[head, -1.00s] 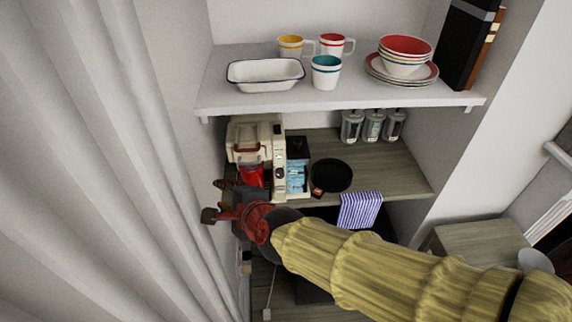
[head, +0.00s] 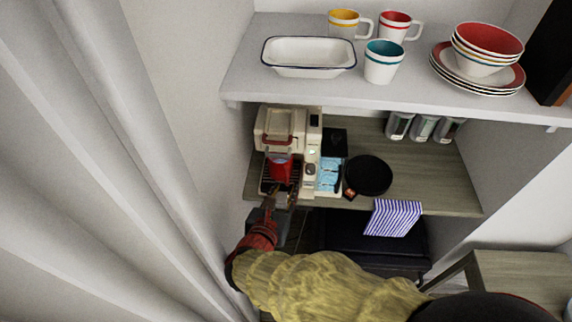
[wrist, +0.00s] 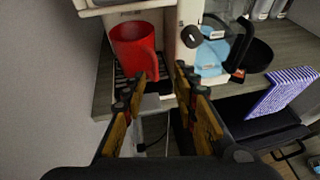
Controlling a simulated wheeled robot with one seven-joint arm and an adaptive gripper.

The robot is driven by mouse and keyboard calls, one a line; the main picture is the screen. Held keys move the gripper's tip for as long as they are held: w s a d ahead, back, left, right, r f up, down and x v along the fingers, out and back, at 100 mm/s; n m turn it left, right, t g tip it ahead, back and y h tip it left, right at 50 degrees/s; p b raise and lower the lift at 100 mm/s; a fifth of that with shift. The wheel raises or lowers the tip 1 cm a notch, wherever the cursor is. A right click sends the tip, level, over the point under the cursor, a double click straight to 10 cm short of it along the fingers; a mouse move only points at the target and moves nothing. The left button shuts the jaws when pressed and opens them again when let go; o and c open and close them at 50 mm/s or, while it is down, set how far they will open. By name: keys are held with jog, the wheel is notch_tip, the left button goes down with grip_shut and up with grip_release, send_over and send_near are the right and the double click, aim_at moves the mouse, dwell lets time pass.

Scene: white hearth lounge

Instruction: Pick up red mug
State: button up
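A red mug (head: 281,170) stands on the drip tray of the white coffee machine (head: 313,125) on the lower wooden shelf. In the wrist view the red mug (wrist: 131,50) is upright, with its handle facing my gripper. My gripper (head: 281,199) is just in front of and below the mug in the head view. In the wrist view my gripper (wrist: 161,82) has its two fingers apart, with nothing between them. The mug lies beyond the fingertips, a little to the left. Part of the mug's upper side is under the machine's head in the head view.
A striped cloth (head: 394,217) hangs at the shelf edge (head: 455,211). The upper shelf (head: 400,93) holds dishes and mugs. A curtain (head: 120,170) is close on the left.

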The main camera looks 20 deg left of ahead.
aim_at(282, 167)
jog(key=x, duration=0.2)
jog(key=b+x, duration=0.1)
jog(key=x, duration=0.1)
jog(key=b+x, duration=0.1)
jog(key=x, duration=0.1)
jog(key=shift+s+a+f, duration=0.2)
jog(key=shift+a+f, duration=0.05)
jog(key=shift+a, duration=0.05)
jog(key=shift+c, duration=1.3)
jog(key=c, duration=0.4)
jog(key=shift+r, duration=0.1)
grip_shut()
